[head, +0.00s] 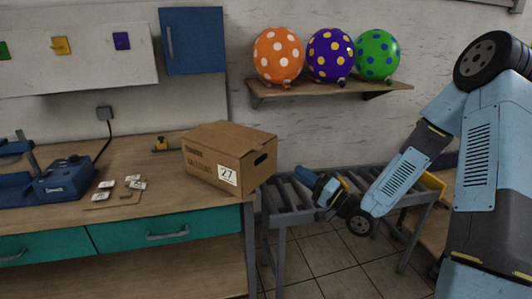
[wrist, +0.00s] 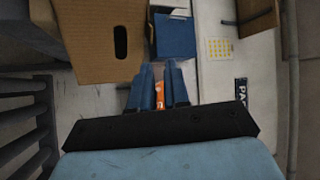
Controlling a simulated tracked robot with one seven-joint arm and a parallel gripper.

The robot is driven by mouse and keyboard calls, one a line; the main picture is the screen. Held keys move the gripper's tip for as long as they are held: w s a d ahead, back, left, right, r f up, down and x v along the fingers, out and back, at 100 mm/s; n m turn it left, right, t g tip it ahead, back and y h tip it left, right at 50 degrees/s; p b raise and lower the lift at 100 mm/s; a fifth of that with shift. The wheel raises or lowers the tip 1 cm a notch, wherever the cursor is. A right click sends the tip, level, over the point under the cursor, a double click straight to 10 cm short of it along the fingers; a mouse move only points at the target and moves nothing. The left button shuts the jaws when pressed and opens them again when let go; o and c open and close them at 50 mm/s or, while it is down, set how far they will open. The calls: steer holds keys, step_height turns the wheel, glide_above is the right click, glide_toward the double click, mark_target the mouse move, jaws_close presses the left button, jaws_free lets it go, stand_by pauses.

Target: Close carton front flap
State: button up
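The brown cardboard carton (head: 215,165) stands on the right end of the wooden workbench.
The roller conveyor (head: 285,194) stands right of the bench. A shelf (head: 325,89) with three dotted balloons is above it. On the bench are a blue machine (head: 65,180), small cards (head: 133,182) and a small yellow item (head: 160,145).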

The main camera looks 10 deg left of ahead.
steer(key=x, duration=1.3)
steer(key=shift+a+f, duration=0.1)
jaws_close()
stand_by(1.0)
steer(key=shift+c, duration=1.1)
jaws_free()
steer(key=shift+o, duration=1.1)
steer(key=v, duration=1.6)
